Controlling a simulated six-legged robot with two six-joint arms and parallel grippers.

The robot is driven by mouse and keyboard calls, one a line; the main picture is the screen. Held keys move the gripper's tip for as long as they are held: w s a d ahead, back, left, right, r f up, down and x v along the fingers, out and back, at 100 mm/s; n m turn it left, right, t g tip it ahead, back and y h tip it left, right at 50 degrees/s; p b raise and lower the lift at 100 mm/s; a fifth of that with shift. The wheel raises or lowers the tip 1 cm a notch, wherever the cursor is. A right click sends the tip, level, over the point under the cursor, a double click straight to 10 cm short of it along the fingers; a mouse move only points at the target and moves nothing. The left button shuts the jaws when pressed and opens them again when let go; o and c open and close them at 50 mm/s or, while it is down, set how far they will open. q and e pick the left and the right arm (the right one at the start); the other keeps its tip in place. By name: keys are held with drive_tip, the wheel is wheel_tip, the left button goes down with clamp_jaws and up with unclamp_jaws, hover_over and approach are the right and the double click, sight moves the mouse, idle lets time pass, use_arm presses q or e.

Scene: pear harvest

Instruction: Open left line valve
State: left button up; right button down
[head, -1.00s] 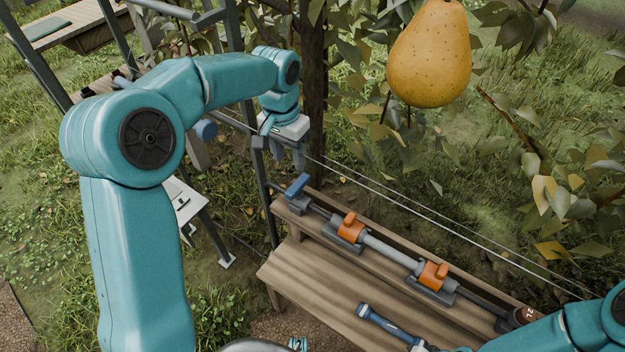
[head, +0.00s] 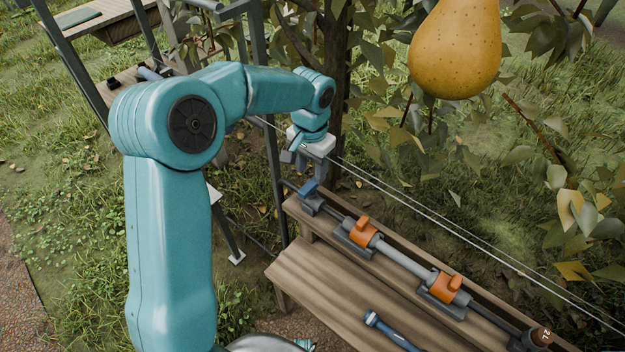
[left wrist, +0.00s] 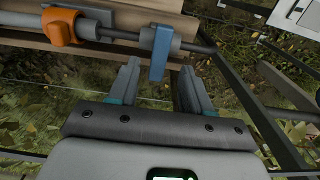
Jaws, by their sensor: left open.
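A pipe line with valves runs along the back ledge of a wooden bench. At its left end is a valve with a blue lever (head: 309,187); the lever also shows in the left wrist view (left wrist: 160,52). My left gripper (head: 310,166) is just above and behind this lever in the head view. In the left wrist view its two fingers (left wrist: 158,75) are open, with the lever's lower end in the gap ahead of them. I cannot tell whether a finger touches it. My right gripper is not in view.
A blue-handled tool (head: 390,330) lies on the bench (head: 330,290). A large pear (head: 455,50) hangs above. Thin wires (head: 420,210) run behind the bench; a dark metal post (head: 268,130) stands left.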

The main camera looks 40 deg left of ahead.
sight(311, 183)
use_arm(q)
wheel_tip(311, 183, down, 4)
drive_tip(key=shift+f, duration=0.2)
clamp_jaws()
